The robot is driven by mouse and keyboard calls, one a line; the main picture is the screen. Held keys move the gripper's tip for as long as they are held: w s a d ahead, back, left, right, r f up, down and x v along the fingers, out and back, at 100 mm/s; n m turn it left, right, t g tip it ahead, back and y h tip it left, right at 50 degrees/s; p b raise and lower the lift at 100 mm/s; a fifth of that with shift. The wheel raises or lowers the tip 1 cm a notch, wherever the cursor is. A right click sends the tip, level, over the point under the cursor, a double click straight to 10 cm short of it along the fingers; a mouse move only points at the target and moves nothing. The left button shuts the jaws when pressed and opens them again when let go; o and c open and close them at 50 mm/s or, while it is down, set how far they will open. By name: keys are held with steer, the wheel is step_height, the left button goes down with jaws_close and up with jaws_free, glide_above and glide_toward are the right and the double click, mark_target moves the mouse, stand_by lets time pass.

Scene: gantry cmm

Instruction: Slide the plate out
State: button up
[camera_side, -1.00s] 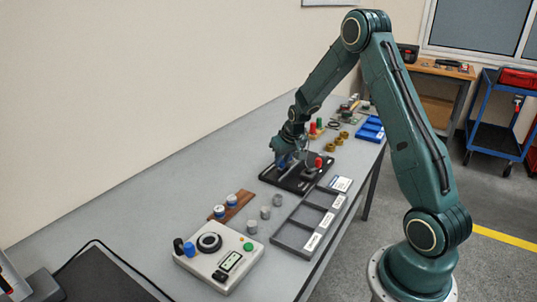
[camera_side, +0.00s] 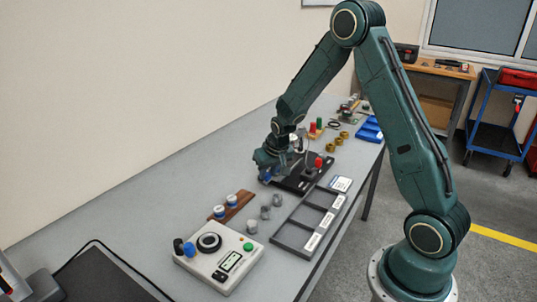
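A black plate (camera_side: 290,184) lies flat on the grey bench, with a red-topped knob (camera_side: 318,163) standing on its right part. My gripper (camera_side: 266,178) is low over the plate's left end. A small blue part shows at its tip; I cannot tell whether it is a fingertip or a held piece. The arm hides the plate's back left part. The fingers are too small to tell open from shut.
A grey compartment tray (camera_side: 295,238) and several small grey cylinders (camera_side: 265,212) lie nearer the camera. A brown rack (camera_side: 232,206) holds blue-and-white pieces. A control box (camera_side: 220,258) stands at the front. Bare bench lies left of the gripper.

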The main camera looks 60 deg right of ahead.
steer(key=shift+o, duration=0.5)
steer(key=shift+a, duration=0.25)
steer(key=shift+r, duration=0.15)
steer(key=shift+v, duration=0.8)
steer(key=v, duration=1.2)
steer(key=shift+s+r, duration=0.1)
